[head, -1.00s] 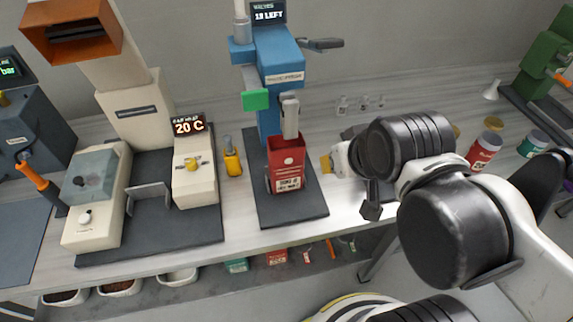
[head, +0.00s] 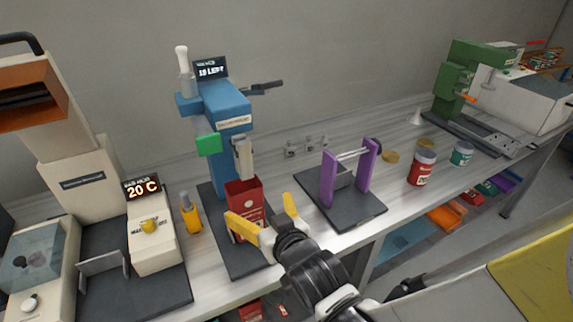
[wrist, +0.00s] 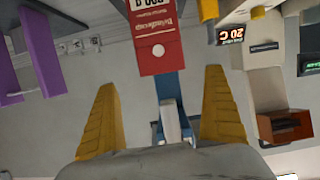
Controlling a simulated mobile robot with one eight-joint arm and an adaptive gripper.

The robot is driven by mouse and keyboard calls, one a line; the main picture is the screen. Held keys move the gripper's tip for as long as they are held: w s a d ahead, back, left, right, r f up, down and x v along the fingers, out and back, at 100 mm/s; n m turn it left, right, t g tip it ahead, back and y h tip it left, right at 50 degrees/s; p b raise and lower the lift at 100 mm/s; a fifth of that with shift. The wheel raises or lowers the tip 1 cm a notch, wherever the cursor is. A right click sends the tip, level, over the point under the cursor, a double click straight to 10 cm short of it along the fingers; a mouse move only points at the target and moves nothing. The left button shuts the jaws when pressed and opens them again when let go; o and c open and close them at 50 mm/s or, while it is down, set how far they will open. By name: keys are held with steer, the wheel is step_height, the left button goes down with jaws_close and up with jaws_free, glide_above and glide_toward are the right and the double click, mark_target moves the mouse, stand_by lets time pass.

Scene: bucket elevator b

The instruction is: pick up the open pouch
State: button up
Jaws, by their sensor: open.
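The red pouch (head: 243,196) stands upright with its top open on the dark base of the blue machine (head: 226,118), below the machine's grey spout. Its lower front is partly hidden by my gripper (head: 264,212) in the head view. My gripper has yellow fingers spread wide, just in front of the pouch, with nothing held. In the wrist view the pouch (wrist: 156,35) appears upside down, beyond and between the spread fingers of my gripper (wrist: 162,115). I see no finger closed on it.
A cream machine (head: 155,232) with a 20 C display and a small yellow-and-grey tool (head: 190,214) stand left. A purple-posted stand (head: 347,178) is close on the right. Red (head: 422,167) and teal (head: 462,154) jars stand farther right. The grey spout is close above the pouch.

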mark_target(248, 196)
steer(key=b+x, duration=0.2)
steer(key=x, duration=0.3)
steer(key=b+x, duration=0.1)
steer(key=x, duration=0.5)
steer(key=shift+s+a+f+b, duration=0.1)
steer(key=shift+a+f+b, duration=0.05)
steer(key=shift+f+b, duration=0.15)
steer(key=shift+s+r, duration=0.1)
steer(key=c, duration=0.8)
